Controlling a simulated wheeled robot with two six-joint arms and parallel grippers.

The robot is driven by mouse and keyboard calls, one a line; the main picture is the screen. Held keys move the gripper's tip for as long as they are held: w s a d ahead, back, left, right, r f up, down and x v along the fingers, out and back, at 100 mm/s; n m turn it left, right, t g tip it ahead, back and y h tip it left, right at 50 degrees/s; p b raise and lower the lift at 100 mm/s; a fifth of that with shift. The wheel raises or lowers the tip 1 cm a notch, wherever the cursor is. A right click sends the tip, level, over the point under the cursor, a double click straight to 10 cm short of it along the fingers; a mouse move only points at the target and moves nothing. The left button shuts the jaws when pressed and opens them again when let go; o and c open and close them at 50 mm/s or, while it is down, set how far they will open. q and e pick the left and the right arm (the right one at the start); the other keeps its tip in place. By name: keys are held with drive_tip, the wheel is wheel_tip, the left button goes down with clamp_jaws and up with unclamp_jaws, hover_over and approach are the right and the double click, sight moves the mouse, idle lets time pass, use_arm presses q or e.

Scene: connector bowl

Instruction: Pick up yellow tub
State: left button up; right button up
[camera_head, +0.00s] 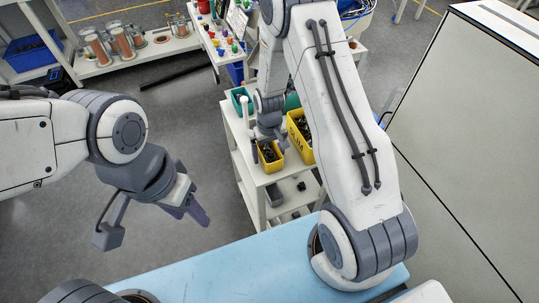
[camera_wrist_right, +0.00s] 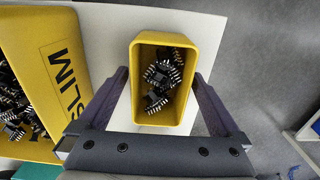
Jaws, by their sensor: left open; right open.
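The small yellow tub (camera_head: 270,166) stands on the white cart top, holding several dark connectors. In the right wrist view the tub (camera_wrist_right: 163,42) is upright, centred between the two fingers. My right gripper (camera_head: 268,148) points down over the cart and is open, with one finger on each side of the tub. My left gripper (camera_head: 192,206) is open and empty over the floor, far from the cart.
A larger yellow bin (camera_head: 306,153) marked SLIM, with connectors, stands close beside the tub; it also shows in the right wrist view (camera_wrist_right: 75,50). A teal bin (camera_head: 240,98) is farther back on the cart. The white cart top (camera_wrist_right: 110,20) ends right of the tub.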

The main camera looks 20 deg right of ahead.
drive_tip(key=shift+c, duration=0.3)
drive_tip(key=c, duration=1.3)
drive_tip(key=shift+r, duration=0.15)
